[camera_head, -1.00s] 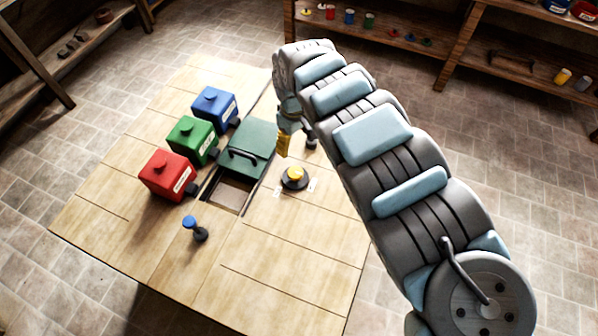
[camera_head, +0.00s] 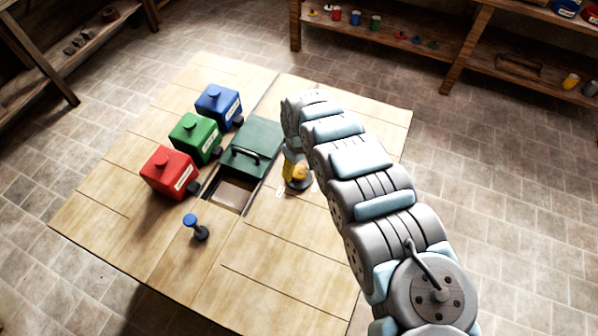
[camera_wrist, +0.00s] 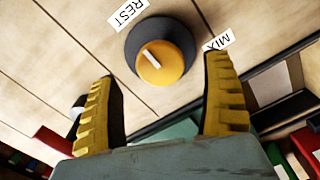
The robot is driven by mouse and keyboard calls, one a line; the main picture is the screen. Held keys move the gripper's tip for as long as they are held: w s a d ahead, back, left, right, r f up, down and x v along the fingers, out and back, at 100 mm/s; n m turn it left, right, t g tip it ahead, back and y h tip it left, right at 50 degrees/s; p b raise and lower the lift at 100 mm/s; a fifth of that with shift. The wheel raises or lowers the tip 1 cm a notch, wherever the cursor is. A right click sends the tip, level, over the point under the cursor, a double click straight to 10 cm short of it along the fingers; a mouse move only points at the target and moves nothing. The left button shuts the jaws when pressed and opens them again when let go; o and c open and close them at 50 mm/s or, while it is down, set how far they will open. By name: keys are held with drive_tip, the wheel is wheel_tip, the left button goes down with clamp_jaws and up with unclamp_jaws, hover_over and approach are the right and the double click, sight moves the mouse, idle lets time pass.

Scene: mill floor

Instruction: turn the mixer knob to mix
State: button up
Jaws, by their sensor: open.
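The mixer knob (camera_wrist: 163,62) is a yellow dial with a white pointer line on a dark round base. In the wrist view its pointer aims up and left, toward the REST label (camera_wrist: 126,14) rather than the MIX label (camera_wrist: 219,41). In the head view the knob (camera_head: 299,172) is partly hidden behind my gripper (camera_head: 290,172). My gripper, with yellow ridged fingers, is open and empty in the wrist view (camera_wrist: 163,100). The knob lies just beyond the fingertips, roughly between their lines. I see no contact.
A dark green lidded box (camera_head: 252,146) with a black handle sits left of the knob, beside an open recess (camera_head: 232,195). Red (camera_head: 168,172), green (camera_head: 194,138) and blue (camera_head: 218,105) labelled containers stand farther left. A blue-topped lever (camera_head: 195,227) stands in front. The table's front right is clear.

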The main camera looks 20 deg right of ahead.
sight(300, 173)
drive_tip(key=shift+f, duration=1.4)
drive_tip(key=c, duration=1.2)
